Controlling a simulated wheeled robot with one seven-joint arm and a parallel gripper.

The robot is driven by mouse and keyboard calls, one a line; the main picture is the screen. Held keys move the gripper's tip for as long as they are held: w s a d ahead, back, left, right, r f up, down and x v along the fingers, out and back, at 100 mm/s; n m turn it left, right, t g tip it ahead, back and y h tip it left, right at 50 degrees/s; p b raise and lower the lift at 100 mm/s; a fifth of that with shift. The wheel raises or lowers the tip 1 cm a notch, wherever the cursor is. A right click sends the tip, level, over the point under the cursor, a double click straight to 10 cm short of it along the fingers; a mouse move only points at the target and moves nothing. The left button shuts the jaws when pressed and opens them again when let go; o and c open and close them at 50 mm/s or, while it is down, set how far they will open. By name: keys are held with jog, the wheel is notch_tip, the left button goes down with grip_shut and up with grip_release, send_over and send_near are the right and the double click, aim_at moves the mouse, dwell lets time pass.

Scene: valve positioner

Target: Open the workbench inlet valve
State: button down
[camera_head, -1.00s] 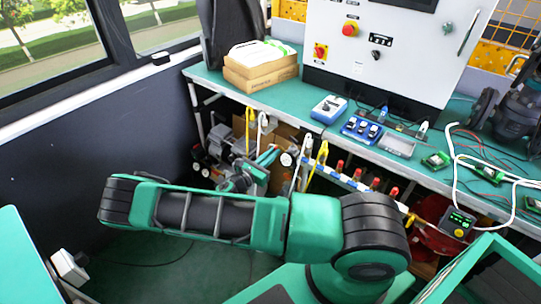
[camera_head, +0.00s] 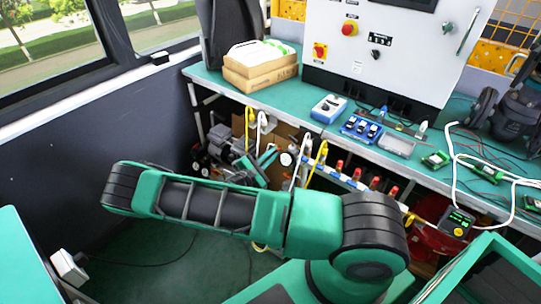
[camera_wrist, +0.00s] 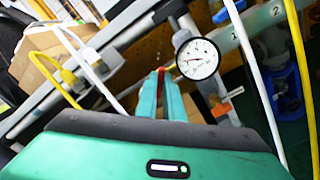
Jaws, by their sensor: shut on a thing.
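My gripper (camera_wrist: 161,92) has its two green fingers close together, pointing away toward the pipework under the workbench. A thin red piece (camera_wrist: 161,70) shows between the fingertips, and they are shut on it. It looks like a valve handle; the valve body is hidden behind the fingers. A round white pressure gauge (camera_wrist: 198,58) stands just right of the fingertips. In the head view, my gripper (camera_head: 268,156) reaches under the workbench (camera_head: 225,78), left of the gauge (camera_head: 287,159); the gripped part is too small to make out there.
White hoses (camera_wrist: 85,58) and a yellow hose (camera_wrist: 300,70) cross near the fingers. Pipes marked 1 and 2 and a blue valve (camera_wrist: 285,90) lie to the right. Several red-handled valves (camera_head: 375,183) line the bench front. A cardboard box (camera_wrist: 40,62) is at left.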

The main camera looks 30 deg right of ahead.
jog(key=m, duration=0.9)
jog(key=shift+s+f, duration=0.1)
jog(key=shift+f, duration=0.2)
jog(key=shift+m, duration=0.4)
jog(key=c, duration=1.9)
grip_release()
jog(key=shift+o, duration=0.2)
jog(key=v, duration=1)
jog(key=shift+a, duration=0.4)
jog(key=shift+s, duration=0.15)
